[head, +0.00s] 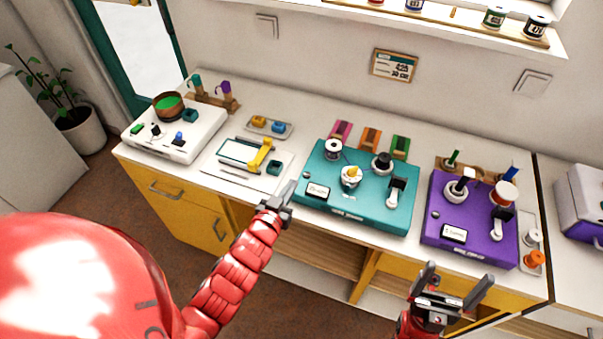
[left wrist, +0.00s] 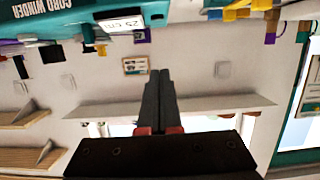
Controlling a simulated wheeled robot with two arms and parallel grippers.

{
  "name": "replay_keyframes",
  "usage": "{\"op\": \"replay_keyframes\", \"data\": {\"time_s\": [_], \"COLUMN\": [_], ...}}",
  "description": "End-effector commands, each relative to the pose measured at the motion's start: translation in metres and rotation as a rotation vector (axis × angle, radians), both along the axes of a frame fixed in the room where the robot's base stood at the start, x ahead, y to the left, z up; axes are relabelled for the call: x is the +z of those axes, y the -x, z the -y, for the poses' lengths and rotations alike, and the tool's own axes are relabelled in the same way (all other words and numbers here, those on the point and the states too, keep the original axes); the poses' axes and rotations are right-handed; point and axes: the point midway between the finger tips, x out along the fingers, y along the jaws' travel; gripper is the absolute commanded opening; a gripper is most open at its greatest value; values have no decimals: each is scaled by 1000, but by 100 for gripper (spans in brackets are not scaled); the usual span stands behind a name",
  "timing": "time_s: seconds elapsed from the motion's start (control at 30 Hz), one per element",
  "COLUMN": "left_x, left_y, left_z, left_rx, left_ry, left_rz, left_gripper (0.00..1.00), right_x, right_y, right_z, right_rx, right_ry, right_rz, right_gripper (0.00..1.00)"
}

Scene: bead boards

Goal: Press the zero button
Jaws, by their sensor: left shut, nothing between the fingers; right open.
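The teal cord winder (head: 400,218) stands on the counter, with a white spool, a black knob and a crank on top. Its small display (head: 317,192) is near the front left; in the left wrist view the display (left wrist: 121,23) reads 25 cm, upside down. A small round button-like spot (head: 321,178) lies just behind the display; I cannot read a zero on it. My left gripper (head: 289,189) is shut and empty, beside the winder's front left corner; its fingers (left wrist: 158,100) show in the left wrist view. My right gripper (head: 455,284) is open and empty, in front of the purple machine.
The purple machine (head: 440,248) with its own display stands to the right. A white paper-like board (head: 225,172) with a yellow-handled tool and a white machine (head: 180,150) are to the left. Colored blocks (head: 370,138) stand behind the winder.

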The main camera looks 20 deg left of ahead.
Motion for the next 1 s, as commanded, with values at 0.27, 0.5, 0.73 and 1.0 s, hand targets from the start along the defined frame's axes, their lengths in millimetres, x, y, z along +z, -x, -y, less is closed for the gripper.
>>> {"op": "replay_keyframes", "data": {"time_s": [0.27, 0.5, 0.73, 1.0], "left_x": [-3, -3, -9, -22], "left_y": [1, -5, -40, -85], "left_z": [-1, 0, 2, 2], "left_rx": [6, 3, 3, 6], "left_ry": [-2, -3, -1, -2], "left_rz": [-17, -14, -13, -17], "left_gripper": [0, 0, 0, 0], "right_x": [0, 2, 10, 24], "right_y": [0, 0, 0, 0], "right_z": [0, 0, 0, 0], "right_rx": [0, 0, 0, 0], "right_ry": [0, 0, 0, 0], "right_rz": [0, 0, 0, 0], "right_gripper": [97, 97, 97, 97]}}
